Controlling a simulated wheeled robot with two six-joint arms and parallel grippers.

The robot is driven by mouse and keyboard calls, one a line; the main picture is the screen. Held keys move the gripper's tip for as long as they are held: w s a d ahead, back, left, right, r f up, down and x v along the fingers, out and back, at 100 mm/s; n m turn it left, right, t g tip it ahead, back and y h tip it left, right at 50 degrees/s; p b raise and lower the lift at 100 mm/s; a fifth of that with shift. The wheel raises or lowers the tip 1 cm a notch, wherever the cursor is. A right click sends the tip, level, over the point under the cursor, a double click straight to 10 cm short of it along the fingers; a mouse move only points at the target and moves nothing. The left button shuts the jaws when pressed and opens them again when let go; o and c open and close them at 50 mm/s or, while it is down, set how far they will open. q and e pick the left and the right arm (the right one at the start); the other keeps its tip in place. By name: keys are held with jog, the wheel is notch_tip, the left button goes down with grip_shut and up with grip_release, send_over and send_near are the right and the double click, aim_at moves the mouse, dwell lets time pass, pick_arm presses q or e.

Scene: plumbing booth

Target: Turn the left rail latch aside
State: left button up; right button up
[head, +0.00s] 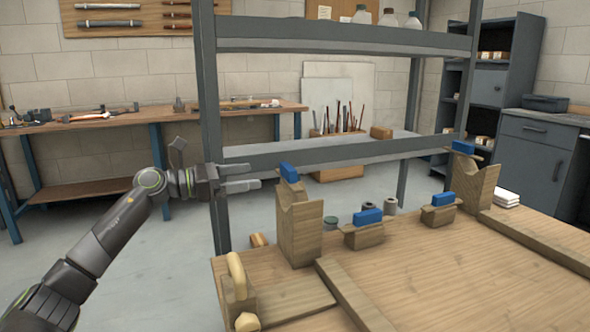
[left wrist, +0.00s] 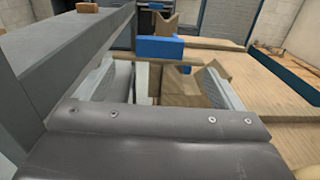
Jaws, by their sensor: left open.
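The left rail latch (head: 289,173) is a blue-handled piece at the top of the tall notched wooden post (head: 301,232) on the near left of the bench. In the left wrist view, the blue handle (left wrist: 159,48) is straight ahead, between the lines of my fingers. My left gripper (head: 254,176) is open and empty, just left of the latch at about its height, fingers pointing right. A small gap shows between fingertips and latch in the head view. My right gripper is in neither view.
A similar notched post with a blue-handled latch (head: 463,147) stands at the far right. Two low wooden blocks with blue tops (head: 367,217) (head: 443,199) sit between the posts. A grey shelf rack (head: 208,130) rises close behind my left gripper. The bench top (head: 430,275) is mostly clear.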

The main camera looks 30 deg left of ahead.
aim_at(284, 171)
pick_arm(q)
jog(key=x, duration=1.2)
jog(key=shift+w+d, duration=0.15)
jog(key=shift+w, duration=0.1)
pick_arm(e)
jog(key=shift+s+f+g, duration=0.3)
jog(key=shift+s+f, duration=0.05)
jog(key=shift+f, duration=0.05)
